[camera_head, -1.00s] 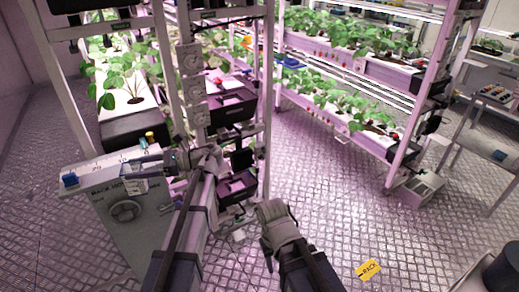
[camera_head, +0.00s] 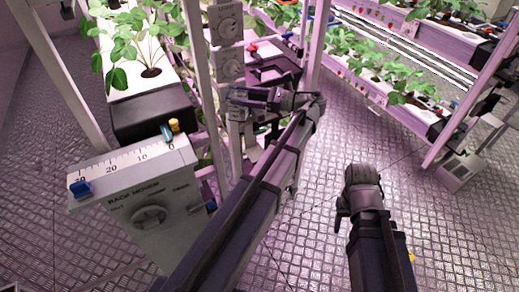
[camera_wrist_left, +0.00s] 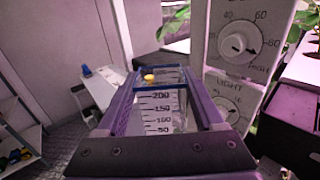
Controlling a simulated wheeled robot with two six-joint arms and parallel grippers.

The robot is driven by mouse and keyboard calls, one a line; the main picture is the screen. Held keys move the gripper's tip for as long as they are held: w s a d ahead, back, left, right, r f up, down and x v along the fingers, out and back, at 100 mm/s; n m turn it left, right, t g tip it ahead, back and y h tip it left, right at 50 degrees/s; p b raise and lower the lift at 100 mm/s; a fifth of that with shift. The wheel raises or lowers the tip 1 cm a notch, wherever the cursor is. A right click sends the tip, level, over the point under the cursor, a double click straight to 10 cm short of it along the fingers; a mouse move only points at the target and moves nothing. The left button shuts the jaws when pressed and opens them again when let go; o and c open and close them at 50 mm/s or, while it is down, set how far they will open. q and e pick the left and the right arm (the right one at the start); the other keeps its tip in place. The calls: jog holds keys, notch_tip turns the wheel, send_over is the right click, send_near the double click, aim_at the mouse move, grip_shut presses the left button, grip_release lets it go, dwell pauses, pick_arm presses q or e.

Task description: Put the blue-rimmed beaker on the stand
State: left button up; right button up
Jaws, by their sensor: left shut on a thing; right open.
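The clear beaker with a blue rim and a printed scale sits upright between the fingers of my left gripper in the left wrist view (camera_wrist_left: 163,112). In the head view my left gripper (camera_head: 240,98) points left in front of a grey post with dials, shut on the beaker; the beaker is small and hard to make out there. My right gripper (camera_head: 346,207) is empty and open, low over the floor at the right, its fingers mostly hidden by the wrist. I cannot pick out a stand in either view.
A dial panel (camera_head: 226,25) is close by. Plant racks (camera_head: 385,90) fill the back right. Open floor lies right and front.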

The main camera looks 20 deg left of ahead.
pick_arm(q)
jog(key=d+f+m+t+h+b, duration=0.1)
jog(key=d+f+m+t+b, duration=0.2)
jog(key=f+b, duration=0.7)
jog(key=w+d+f+m+t+h+b, duration=0.1)
jog(key=d+f+m+t+b, duration=0.2)
jog(key=f+b, duration=0.7)
jog(key=w+d+f+m+t+h+b, duration=0.1)
jog(key=d+f+m+t+b, duration=0.3)
jog(key=d+f+t+b, duration=0.3)
notch_tip(320, 180, down, 5)
jog(key=t+b, duration=0.1)
jog(key=b, duration=0.3)
jog(key=shift+t, duration=0.4)
pick_arm(e)
notch_tip(320, 180, down, 32)
jog(key=shift+d, duration=0.15)
pick_arm(q)
jog(key=shift+w+r, duration=0.1)
jog(key=shift+r, duration=0.05)
pick_arm(e)
jog(key=shift+r, duration=0.1)
